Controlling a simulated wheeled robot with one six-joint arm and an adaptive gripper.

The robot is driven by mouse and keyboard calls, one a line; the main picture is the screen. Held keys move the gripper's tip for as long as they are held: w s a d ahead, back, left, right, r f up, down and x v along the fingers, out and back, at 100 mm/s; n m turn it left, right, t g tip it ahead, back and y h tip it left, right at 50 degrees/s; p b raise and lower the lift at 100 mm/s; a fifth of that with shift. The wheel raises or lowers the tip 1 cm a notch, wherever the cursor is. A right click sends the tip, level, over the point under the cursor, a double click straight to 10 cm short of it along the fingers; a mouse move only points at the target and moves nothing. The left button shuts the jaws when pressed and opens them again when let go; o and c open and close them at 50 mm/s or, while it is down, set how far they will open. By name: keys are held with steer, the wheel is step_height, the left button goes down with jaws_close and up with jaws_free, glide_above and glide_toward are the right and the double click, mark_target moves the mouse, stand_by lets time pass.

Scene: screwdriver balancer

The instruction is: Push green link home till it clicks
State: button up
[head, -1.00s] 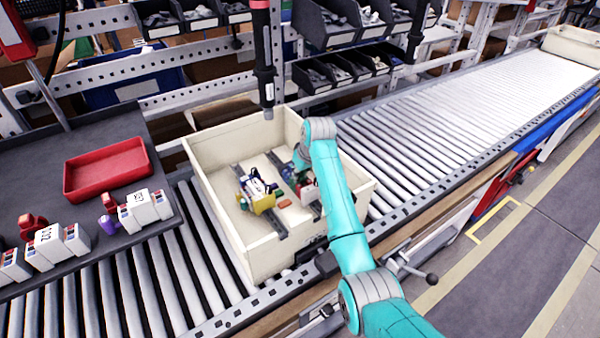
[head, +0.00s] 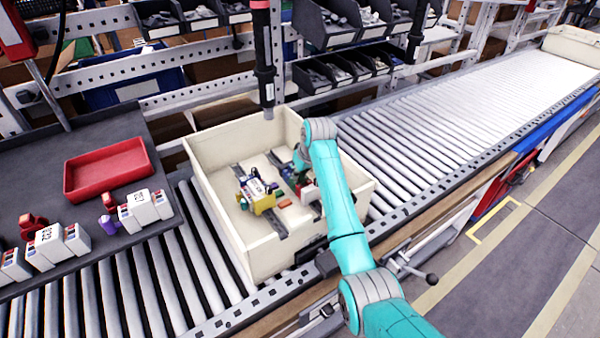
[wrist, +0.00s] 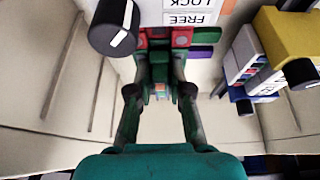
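In the wrist view my gripper (wrist: 159,78) reaches in from below, with its two dark fingers coming close together near a green piece (wrist: 159,60), which may be the green link. Whether the fingers are shut on it or only beside it is not clear. A red block (wrist: 181,37) and a purple piece (wrist: 204,36) sit just beyond. Above them is a white housing (wrist: 195,8) with an upside-down LOCK / FREE label and a black knob (wrist: 116,25). In the head view my arm hides most of this device, inside the cream crate (head: 240,245).
A second device with a yellow part (head: 263,202) sits left of my gripper in the crate; its yellow block (wrist: 288,45) shows at right in the wrist view. Crate walls surround the gripper. A red tray (head: 107,170) and white units (head: 150,206) lie on the left table.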

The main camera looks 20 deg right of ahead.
mark_target(301, 179)
steer(key=o, duration=0.4)
steer(key=f, duration=0.1)
steer(key=s+f, duration=0.1)
steer(key=shift+s+f+g, duration=0.1)
steer(key=shift+f+g, duration=0.2)
steer(key=shift+f, duration=0.05)
steer(key=shift+o, duration=0.3)
steer(key=shift+f, duration=0.1)
steer(key=v, duration=1.2)
steer(key=shift+r, duration=0.25)
